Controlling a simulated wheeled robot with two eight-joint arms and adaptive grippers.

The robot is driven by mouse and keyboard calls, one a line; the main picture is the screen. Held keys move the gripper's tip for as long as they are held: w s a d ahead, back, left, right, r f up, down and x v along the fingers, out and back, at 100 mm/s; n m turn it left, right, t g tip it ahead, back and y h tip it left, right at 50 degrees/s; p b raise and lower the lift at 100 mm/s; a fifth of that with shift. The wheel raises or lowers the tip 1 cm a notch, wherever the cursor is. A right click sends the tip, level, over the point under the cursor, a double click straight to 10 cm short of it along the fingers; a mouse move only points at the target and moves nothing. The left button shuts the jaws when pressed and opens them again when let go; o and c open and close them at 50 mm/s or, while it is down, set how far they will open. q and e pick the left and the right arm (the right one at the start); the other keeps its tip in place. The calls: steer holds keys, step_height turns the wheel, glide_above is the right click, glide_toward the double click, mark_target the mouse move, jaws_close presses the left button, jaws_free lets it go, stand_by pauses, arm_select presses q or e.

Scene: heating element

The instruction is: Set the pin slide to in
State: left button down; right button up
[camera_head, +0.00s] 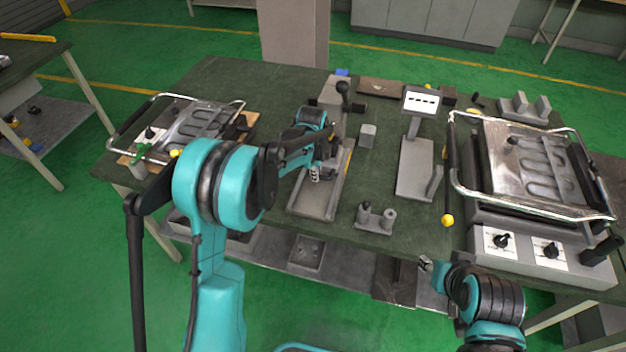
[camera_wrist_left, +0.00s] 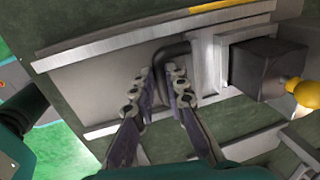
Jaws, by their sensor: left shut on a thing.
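The pin slide is a grey metal fixture (camera_head: 318,200) with a flat rail, near the middle of the table. In the left wrist view its metal plate (camera_wrist_left: 95,82) runs between two rails, and a dark bent handle (camera_wrist_left: 172,50) rises from it. My left gripper (camera_head: 318,172) is over the fixture; in the wrist view its two fingers (camera_wrist_left: 163,82) are closed around the handle, one on each side. The fingertips hide the lower handle, and the arm hides part of the fixture in the head view. My right gripper (camera_head: 427,264) is empty-looking near the front table edge, away from the fixture.
A dark block (camera_wrist_left: 268,68) with a yellow knob (camera_wrist_left: 304,94) stands beside the plate. A large hinged press (camera_head: 535,155) fills the table's right end; a smaller one (camera_head: 190,125) is left.

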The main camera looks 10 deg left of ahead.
arm_select(q)
steer(key=shift+w+r, duration=0.1)
steer(key=shift+w, duration=0.1)
steer(key=c, duration=1.7)
jaws_free()
steer(key=shift+o, duration=0.8)
steer(key=shift+w, duration=0.1)
step_height(320, 180, up, 12)
steer(key=s, duration=0.2)
steer(key=shift+s+f, duration=0.2)
